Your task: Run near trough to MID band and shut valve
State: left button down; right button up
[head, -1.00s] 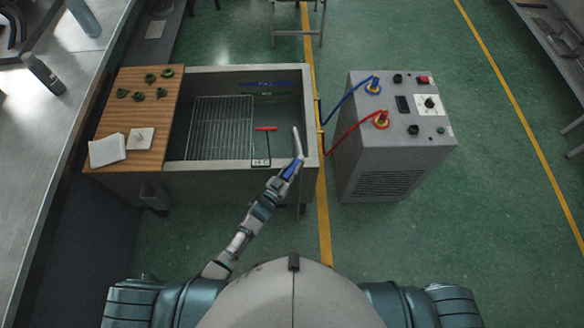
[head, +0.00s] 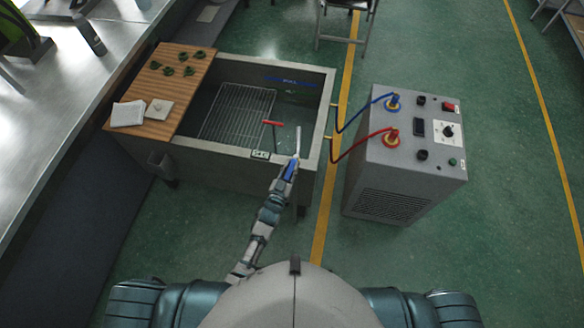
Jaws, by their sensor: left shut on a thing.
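The near trough (head: 325,95) is a grey tank with a wire rack (head: 238,112) on its floor. A blue band (head: 291,80) marks its far inner wall; the lettering is too small to read. A red T-shaped handle (head: 272,123) stands on a thin stem inside, near the front wall. A small label plate (head: 260,155) is on the front rim. My left gripper (head: 292,168) is at the front right corner of the trough, shut on the lower end of a pale grey lever (head: 298,142). The fingers hide the lever's base. My right gripper is out of view.
A wooden board (head: 185,95) covers the trough's left end, with several green pieces (head: 168,71) and white pads (head: 128,114). A grey machine (head: 400,160) stands to the right, joined by blue and red hoses (head: 362,143). A steel bench (head: 75,95) runs along the left.

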aim_at(286, 180)
pick_arm(q)
jog(key=shift+w+r, duration=0.1)
jog(key=shift+r, duration=0.15)
jog(key=c, duration=1.1)
grip_release()
jog(key=shift+o, duration=0.5)
jog(key=shift+w+f, duration=0.1)
jog(key=shift+f, duration=0.1)
jog(key=shift+s, duration=0.4)
jog(key=v, duration=1)
jog(key=shift+w+a, duration=0.1)
jog(key=shift+s+a, duration=0.15)
jog(key=shift+s, duration=0.45)
